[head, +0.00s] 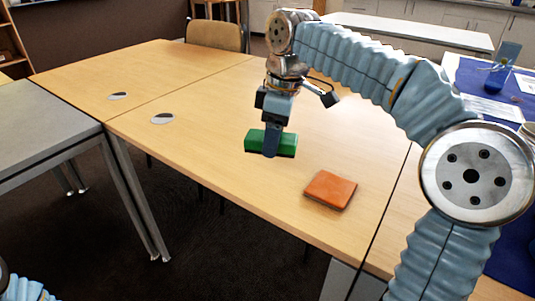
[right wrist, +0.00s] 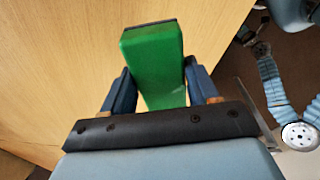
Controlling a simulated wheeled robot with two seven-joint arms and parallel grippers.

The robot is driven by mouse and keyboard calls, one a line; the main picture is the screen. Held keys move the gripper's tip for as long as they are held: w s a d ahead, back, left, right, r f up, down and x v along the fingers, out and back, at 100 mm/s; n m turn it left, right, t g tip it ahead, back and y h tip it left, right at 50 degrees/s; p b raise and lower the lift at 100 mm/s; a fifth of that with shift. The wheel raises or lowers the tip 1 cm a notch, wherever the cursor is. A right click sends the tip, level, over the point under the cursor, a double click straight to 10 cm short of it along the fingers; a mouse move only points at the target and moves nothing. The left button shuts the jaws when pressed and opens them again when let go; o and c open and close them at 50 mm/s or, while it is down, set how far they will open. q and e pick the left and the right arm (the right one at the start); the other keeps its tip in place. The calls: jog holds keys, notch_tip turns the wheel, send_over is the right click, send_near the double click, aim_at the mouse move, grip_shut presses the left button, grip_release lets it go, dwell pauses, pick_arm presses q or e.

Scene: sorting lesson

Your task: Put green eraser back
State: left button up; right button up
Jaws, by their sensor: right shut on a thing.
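The green eraser (head: 287,146) is a green block with a dark underside, near the middle of the head view. My right gripper (head: 271,150) points down and is shut on it, with the fingers across its middle. In the right wrist view the green eraser (right wrist: 152,60) sits between the two blue fingers of my right gripper (right wrist: 162,88). It is over the wooden table (head: 215,150); I cannot tell whether it touches the top. My left gripper is out of view.
A flat orange-red block (head: 330,189) lies on the table to the right of and nearer than the eraser. Two oval inserts (head: 163,118) are set in the tabletop at left. A grey table (head: 45,135) stands at left, a chair (head: 214,35) behind. The tabletop around the eraser is clear.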

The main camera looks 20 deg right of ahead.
aim_at(267, 166)
jog(key=shift+w+a+f, duration=0.25)
jog(key=shift+w+f, duration=0.45)
jog(key=shift+f, duration=0.2)
jog(key=shift+w+f+b, duration=0.15)
jog(key=shift+f+b, duration=0.05)
jog(key=shift+f, duration=0.7)
jog(key=shift+w+f+b, duration=0.1)
jog(key=shift+f+b, duration=0.1)
jog(key=shift+f, duration=0.7)
jog(key=shift+f, duration=0.1)
jog(key=o, duration=1)
